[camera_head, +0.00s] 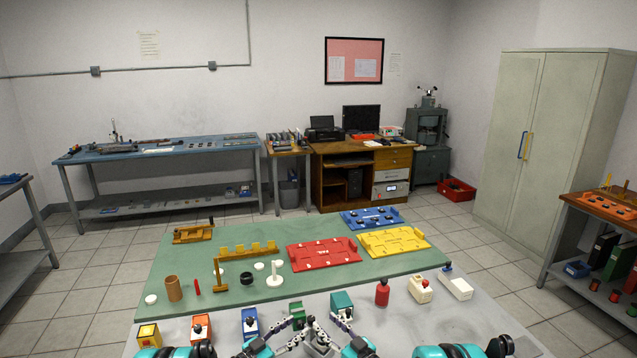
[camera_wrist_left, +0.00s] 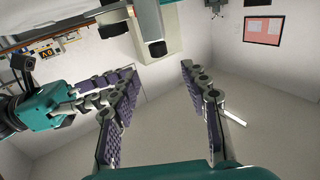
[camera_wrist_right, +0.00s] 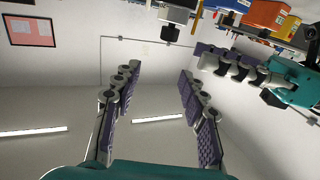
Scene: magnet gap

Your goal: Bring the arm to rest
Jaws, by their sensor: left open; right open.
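My left gripper (camera_head: 291,331) is at the front middle of the workbench, low in the head view. In the left wrist view its two fingers (camera_wrist_left: 157,72) are spread apart with nothing between them. My right gripper (camera_head: 330,326) is close beside it. In the right wrist view its fingers (camera_wrist_right: 158,78) are also spread and empty. Each wrist view shows the other gripper nearby at its side, with walls and ceiling beyond the fingers. In the head view the fingers overlap, and I cannot tell whether the grippers touch.
The workbench (camera_head: 458,322) has a green mat (camera_head: 215,258).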

